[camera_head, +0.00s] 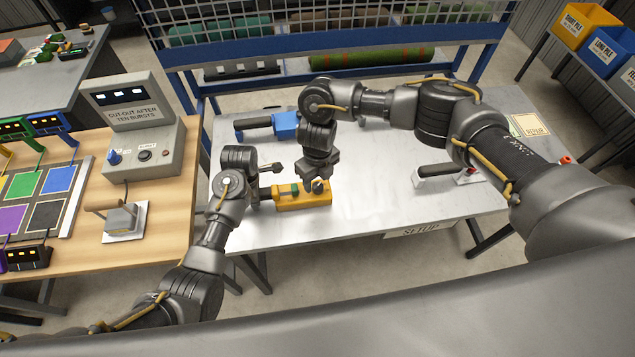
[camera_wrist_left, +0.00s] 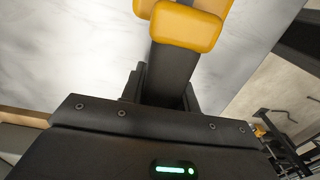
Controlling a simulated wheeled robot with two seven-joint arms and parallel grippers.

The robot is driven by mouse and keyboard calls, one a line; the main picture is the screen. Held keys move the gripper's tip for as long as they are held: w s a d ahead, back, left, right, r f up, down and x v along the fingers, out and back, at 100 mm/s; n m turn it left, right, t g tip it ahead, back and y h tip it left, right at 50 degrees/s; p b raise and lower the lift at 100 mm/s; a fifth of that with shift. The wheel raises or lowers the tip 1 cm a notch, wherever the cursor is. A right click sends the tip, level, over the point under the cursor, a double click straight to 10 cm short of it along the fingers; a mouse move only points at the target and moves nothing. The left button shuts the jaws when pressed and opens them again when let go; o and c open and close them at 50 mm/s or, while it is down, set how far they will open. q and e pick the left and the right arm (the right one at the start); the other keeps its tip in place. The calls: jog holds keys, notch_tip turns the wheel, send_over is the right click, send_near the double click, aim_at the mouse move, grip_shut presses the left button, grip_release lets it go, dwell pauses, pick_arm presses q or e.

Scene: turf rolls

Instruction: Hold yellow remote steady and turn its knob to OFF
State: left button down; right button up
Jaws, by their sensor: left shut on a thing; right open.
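The yellow remote (camera_head: 304,203) lies on the pale metal table, with a green part on its top. Its black handle points left, and my left gripper (camera_head: 262,184) is shut on that handle. In the left wrist view the dark handle (camera_wrist_left: 172,72) runs down between the jaws of my left gripper (camera_wrist_left: 160,100), and the yellow body (camera_wrist_left: 185,27) is at the top. My right gripper (camera_head: 316,183) is open, pointing down just over the remote's top. The knob is not clearly visible; the right gripper may cover it.
A grey control box (camera_head: 142,135) stands on the wooden table at left. A blue rack with mesh (camera_head: 330,65) stands behind. The metal table's front middle (camera_head: 370,215) is clear.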

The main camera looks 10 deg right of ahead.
aim_at(318, 188)
jog(key=shift+f, duration=1.3)
jog(key=shift+c, duration=0.4)
jog(key=c, duration=0.9)
jog(key=m, duration=0.4)
pick_arm(q)
jog(key=shift+f, duration=0.1)
pick_arm(e)
jog(key=shift+m, duration=2.4)
